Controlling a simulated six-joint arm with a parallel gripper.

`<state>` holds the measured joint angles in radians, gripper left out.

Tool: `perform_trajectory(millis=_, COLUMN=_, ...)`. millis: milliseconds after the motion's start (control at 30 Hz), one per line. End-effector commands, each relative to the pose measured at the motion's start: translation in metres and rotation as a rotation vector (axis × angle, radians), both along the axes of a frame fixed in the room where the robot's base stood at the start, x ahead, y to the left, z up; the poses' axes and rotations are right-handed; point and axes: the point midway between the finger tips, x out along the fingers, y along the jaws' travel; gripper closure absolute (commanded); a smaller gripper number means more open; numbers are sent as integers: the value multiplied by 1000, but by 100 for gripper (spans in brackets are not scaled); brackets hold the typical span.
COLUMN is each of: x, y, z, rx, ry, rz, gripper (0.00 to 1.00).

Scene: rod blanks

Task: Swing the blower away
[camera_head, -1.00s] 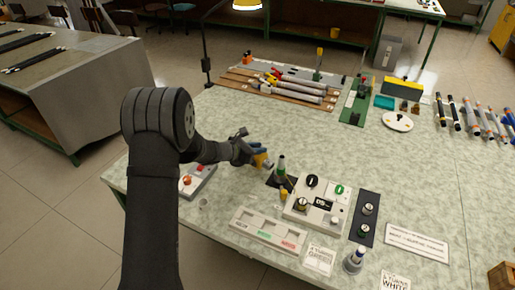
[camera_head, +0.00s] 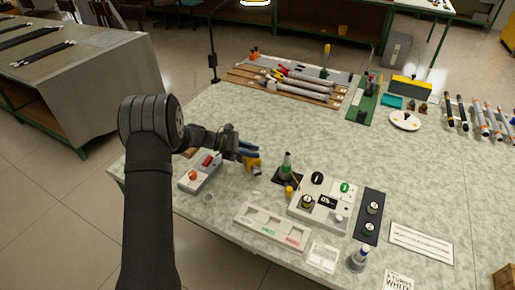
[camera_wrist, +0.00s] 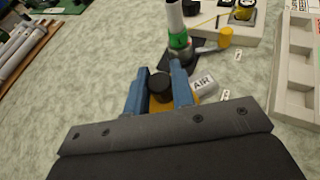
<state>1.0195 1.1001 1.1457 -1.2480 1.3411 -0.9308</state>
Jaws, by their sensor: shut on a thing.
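The blower appears to be the yellow piece with a black round top (camera_wrist: 160,87) between my gripper's blue fingers (camera_wrist: 159,88) in the wrist view. A pale part marked AIR (camera_wrist: 203,84) is beside it; whether they are joined is unclear. In the head view its yellow body (camera_head: 253,168) shows just under my gripper (camera_head: 248,154), which is shut on it. A green and white upright piece (camera_head: 286,162) stands on a black pad to the right, apart from the blower. It also shows beyond the fingers in the wrist view (camera_wrist: 178,38). The blower's mount is hidden.
A box with a red button (camera_head: 203,168) lies close left of my gripper. A control panel (camera_head: 320,207) and a labelled tray (camera_head: 271,229) stand to the right and front. A yellow knob (camera_head: 289,191) sits beside the black pad.

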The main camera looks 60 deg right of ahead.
Motion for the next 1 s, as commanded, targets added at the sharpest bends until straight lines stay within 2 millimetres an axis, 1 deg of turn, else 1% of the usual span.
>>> perform_trajectory(millis=200, x=15, y=13, z=-1, rx=0, ry=0, rz=-193, gripper=100)
perform_trajectory(millis=500, x=31, y=23, z=-1, rx=0, ry=0, rz=-390, gripper=100)
perform_trajectory(millis=700, x=37, y=27, z=0, rx=1, ry=2, rz=-461, gripper=100)
perform_trajectory(millis=1000, x=40, y=28, z=0, rx=1, ry=2, rz=-494, gripper=100)
